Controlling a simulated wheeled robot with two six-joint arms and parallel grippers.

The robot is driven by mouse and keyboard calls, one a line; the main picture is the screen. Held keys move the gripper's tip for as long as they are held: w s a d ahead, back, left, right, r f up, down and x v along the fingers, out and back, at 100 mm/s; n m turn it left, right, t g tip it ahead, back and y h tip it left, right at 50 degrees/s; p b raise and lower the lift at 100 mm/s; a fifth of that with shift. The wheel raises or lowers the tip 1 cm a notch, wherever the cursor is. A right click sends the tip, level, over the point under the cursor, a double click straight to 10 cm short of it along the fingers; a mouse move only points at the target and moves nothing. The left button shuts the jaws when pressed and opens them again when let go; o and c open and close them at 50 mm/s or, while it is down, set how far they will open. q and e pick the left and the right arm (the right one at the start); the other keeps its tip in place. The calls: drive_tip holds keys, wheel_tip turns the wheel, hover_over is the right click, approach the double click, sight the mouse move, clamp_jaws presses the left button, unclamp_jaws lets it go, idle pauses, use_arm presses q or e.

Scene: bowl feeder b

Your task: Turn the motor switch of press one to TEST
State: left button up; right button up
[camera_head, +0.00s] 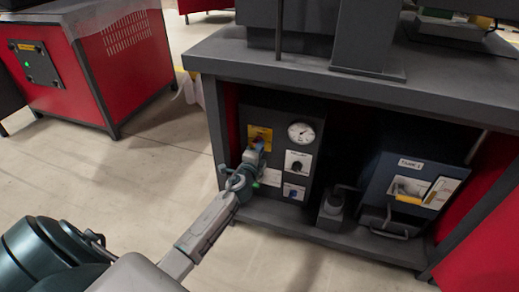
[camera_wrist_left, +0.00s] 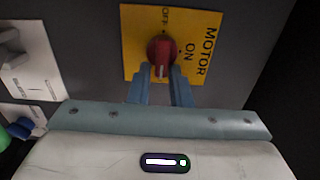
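The motor switch (camera_wrist_left: 161,50) is a red knob on a yellow plate (camera_wrist_left: 132,22) marked MOTOR, ON and OFF, seen sideways in the left wrist view. Its grip bar runs roughly up and down in that picture. I cannot read a TEST mark. In the head view the yellow plate (camera_head: 256,132) sits at the upper left of a dark panel under the bench. My left gripper (camera_head: 256,149) is in front of it and hides the knob there. In the wrist view its blue fingers (camera_wrist_left: 160,76) stand apart on either side of the knob's lower part. Contact cannot be told.
The panel also carries a round gauge (camera_head: 301,132) and white-plated controls (camera_head: 297,161). A dark blue box (camera_head: 376,190) stands on the lower shelf at right. The bench top (camera_head: 270,66) overhangs the panel. A red cabinet (camera_head: 88,75) stands at left; the floor between is clear.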

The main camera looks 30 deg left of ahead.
use_arm(q)
drive_tip(key=shift+o, duration=1.4)
drive_tip(key=v, duration=1)
drive_tip(key=shift+s+p, duration=0.3)
drive_tip(key=shift+s, duration=0.05)
drive_tip(key=shift+d, duration=0.15)
